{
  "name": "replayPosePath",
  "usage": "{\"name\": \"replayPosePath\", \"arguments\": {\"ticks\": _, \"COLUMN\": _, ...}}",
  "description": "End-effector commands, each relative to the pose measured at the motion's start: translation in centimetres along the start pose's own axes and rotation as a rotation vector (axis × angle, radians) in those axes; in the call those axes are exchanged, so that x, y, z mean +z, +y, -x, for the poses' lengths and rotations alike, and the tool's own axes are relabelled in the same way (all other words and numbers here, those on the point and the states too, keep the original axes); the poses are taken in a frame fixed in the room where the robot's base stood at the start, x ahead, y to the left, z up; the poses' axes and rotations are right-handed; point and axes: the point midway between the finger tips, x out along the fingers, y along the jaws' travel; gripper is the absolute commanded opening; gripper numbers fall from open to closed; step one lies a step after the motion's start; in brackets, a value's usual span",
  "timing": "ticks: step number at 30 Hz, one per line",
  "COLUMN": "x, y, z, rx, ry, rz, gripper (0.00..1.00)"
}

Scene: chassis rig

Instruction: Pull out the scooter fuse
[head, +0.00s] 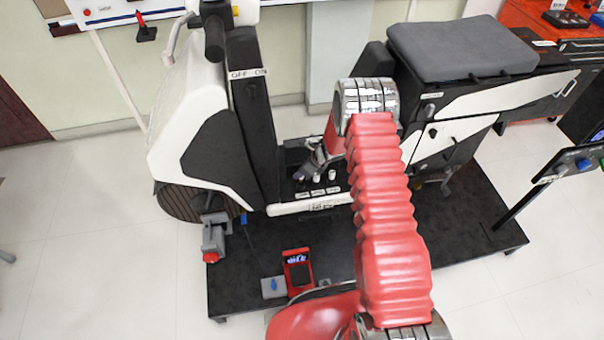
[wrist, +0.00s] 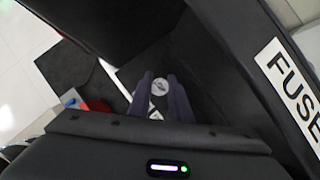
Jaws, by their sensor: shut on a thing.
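The scooter (head: 215,140), white and black, stands upright on a black platform. My gripper (head: 304,172) reaches down over its footboard, beside several small upright plugs with white labels in front of them. In the wrist view my gripper's two dark fingers (wrist: 160,84) stand on either side of a round, pale-topped piece, which I take to be the scooter fuse (wrist: 160,87). They are shut on it. Its lower part is hidden. A white FUSE label (wrist: 288,82) is on the dark panel at the right of the wrist view.
The grey seat (head: 460,48) is to the right of my arm, and the dark front column rises left of my gripper. A red device (head: 297,270) and a grey clamp with a red knob (head: 213,240) are at the platform's front. A dark stand (head: 520,205) is at right.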

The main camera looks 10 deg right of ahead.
Motion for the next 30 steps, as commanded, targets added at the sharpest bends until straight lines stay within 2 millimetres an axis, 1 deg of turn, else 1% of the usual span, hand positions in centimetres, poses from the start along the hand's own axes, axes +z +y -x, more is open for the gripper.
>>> {"name": "replayPosePath", "arguments": {"ticks": 10, "x": 0.5, "y": 0.0, "z": 0.9, "rx": -0.001, "ry": -0.001, "rz": 0.002, "gripper": 0.00}}
{"name": "replayPosePath", "arguments": {"ticks": 23, "x": 0.6, "y": 0.0, "z": 1.0, "rx": 0.000, "ry": 0.000, "rz": 0.001, "gripper": 0.00}}
{"name": "replayPosePath", "arguments": {"ticks": 30, "x": 1.2, "y": -0.1, "z": 2.0, "rx": -0.001, "ry": -0.001, "rz": 0.000, "gripper": 0.00}}
